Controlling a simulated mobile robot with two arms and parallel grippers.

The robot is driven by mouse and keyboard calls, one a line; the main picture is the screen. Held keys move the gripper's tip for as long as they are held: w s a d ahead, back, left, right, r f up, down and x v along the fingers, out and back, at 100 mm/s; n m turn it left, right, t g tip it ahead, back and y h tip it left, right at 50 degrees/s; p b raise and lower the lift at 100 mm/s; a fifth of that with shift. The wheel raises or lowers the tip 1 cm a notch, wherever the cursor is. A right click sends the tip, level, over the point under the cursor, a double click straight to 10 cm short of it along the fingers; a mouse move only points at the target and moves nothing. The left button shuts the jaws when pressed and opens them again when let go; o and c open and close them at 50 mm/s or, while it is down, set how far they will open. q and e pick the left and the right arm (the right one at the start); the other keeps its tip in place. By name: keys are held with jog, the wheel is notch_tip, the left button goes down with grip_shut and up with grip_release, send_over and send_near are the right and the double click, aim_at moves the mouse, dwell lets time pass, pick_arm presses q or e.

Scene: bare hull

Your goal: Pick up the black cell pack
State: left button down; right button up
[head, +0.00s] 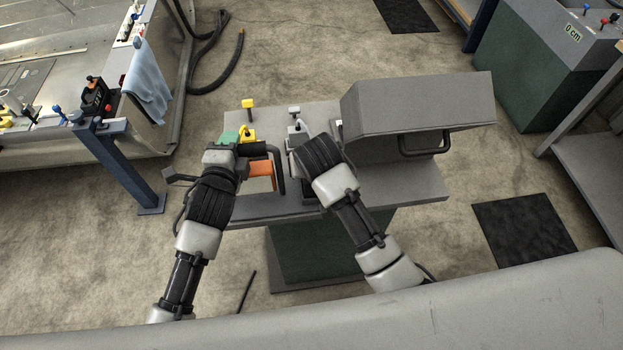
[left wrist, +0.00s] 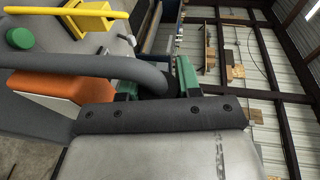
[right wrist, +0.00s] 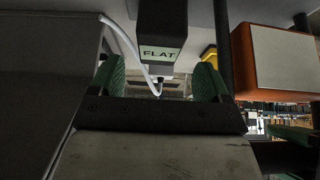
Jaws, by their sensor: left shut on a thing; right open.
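A black block with a pale label reading "FLAT" (right wrist: 162,35), which looks like the black cell pack, shows in the right wrist view. It lies beyond and between the fingertips of my right gripper (right wrist: 161,82), which is open; I see no contact. In the head view my right gripper (head: 300,142) is over the bench's middle, and its arm hides most of what is below. My left gripper (left wrist: 157,82) is shut on a thick dark curved handle (left wrist: 75,63). The handle also shows in the head view (head: 278,170), to the right of my left gripper (head: 243,152).
The grey bench top (head: 405,190) carries an orange-and-white block (head: 262,170), yellow parts (head: 248,133) and a large grey hood (head: 415,110) with a black handle on the right. A blue post (head: 125,165) stands left. The bench's front right is clear.

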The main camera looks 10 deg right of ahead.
pick_arm(q)
jog(key=shift+r, duration=0.1)
pick_arm(e)
jog(key=x, duration=0.3)
jog(key=s+x, duration=0.1)
jog(key=x, duration=0.1)
jog(key=shift+w+f, duration=0.2)
jog(key=shift+f, duration=0.3)
jog(key=shift+c, duration=0.3)
jog(key=c, duration=1)
notch_tip(320, 180, up, 10)
jog(key=shift+r, duration=0.1)
jog(key=shift+c, duration=0.2)
jog(key=o, duration=0.4)
jog(key=c, duration=0.5)
jog(key=shift+r, duration=3.45)
